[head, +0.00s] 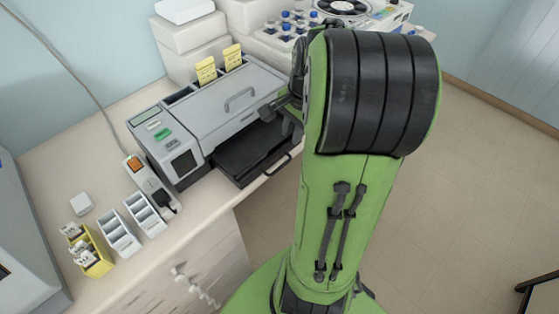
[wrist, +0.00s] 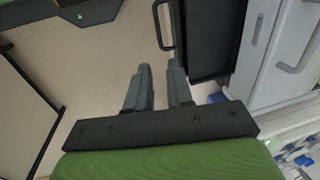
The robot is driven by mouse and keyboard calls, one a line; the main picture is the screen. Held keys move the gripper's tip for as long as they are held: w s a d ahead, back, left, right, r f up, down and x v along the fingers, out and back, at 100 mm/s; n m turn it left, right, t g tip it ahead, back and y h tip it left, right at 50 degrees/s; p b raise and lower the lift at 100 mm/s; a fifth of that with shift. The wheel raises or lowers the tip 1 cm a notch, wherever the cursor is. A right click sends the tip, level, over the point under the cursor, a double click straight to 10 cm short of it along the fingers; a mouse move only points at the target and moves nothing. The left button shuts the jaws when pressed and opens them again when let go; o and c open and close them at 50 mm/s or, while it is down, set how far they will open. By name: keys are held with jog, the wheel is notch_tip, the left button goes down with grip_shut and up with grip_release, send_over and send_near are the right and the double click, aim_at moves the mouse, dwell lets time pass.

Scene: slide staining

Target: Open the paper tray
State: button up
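The grey slide-staining machine (head: 215,110) stands on the counter in the head view. Its black paper tray (head: 250,148) sticks out from the lower front, with a loop handle (head: 278,166) on its front edge. In the wrist view the black tray (wrist: 213,38) is at the upper right, and its handle (wrist: 160,26) projects left from it. My gripper (wrist: 157,66) is open and empty; its fingers are apart, with the fingertips just below the handle in the picture and not around it. In the head view my arm hides most of the gripper.
Yellow labels (head: 206,72) stand in slots at the machine's back. Small white racks (head: 118,232) and a yellow rack (head: 92,256) are on the counter at left. A power strip (head: 150,184) lies beside the machine. Bare floor (head: 470,190) is open to the right.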

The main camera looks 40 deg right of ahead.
aim_at(284, 163)
jog(key=f+b, duration=0.1)
jog(key=f, duration=0.3)
jog(key=w+f+b, duration=0.1)
jog(key=f, duration=0.3)
jog(key=w+f+b, duration=0.1)
jog(key=f, duration=0.4)
jog(key=shift+w, duration=0.2)
grip_shut()
dwell(0.6)
